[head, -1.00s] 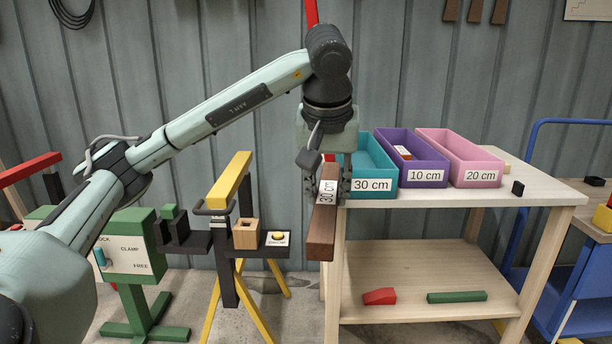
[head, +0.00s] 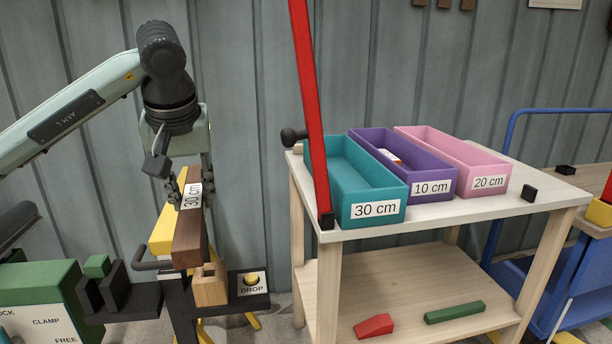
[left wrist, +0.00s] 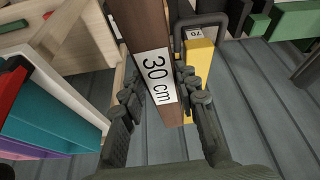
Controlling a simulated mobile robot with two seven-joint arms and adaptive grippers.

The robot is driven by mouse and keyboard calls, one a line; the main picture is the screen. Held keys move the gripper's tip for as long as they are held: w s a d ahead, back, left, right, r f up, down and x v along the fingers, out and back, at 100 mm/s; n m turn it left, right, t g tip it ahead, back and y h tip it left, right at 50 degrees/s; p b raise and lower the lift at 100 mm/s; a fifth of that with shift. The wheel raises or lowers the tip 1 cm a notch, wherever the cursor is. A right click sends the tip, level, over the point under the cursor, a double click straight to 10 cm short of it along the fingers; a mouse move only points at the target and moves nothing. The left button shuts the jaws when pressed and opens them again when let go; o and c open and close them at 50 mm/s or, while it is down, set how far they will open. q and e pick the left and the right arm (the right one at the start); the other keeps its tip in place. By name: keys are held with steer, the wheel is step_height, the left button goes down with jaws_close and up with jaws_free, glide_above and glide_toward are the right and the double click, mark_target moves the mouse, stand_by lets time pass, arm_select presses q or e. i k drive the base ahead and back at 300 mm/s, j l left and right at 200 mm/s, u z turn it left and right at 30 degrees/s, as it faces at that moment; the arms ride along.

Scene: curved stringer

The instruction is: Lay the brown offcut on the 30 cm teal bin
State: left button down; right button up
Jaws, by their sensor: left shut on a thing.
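The brown offcut (head: 188,248), with a white "30 cm" label, is held by my left gripper (head: 190,194), shut around its sides. In the head view the offcut is in front of a yellow beam, left of the bins. In the left wrist view, the offcut (left wrist: 133,22) sits between the fingers (left wrist: 160,92). The 30 cm teal bin (head: 375,192) stands on the wooden table, apart from the gripper and to its right. Its visible inside looks empty. The teal bin also shows in the left wrist view (left wrist: 50,118). My right gripper is not in view.
A tall red bar (head: 314,120) rises at the table's left side, between the offcut and the teal bin. Purple (head: 430,182) and pink (head: 488,180) bins stand right of the teal one. A wooden block (head: 209,288) and a DROP button (head: 251,281) are below the offcut.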

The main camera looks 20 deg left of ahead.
mark_target(343, 182)
steer(key=i+l, duration=0.1)
steer(key=i, duration=0.25)
steer(key=i+l, duration=0.1)
steer(key=i, duration=0.2)
steer(key=i+l, duration=0.1)
steer(key=l, duration=0.2)
steer(key=i+l+z, duration=0.15)
steer(key=l, duration=0.15)
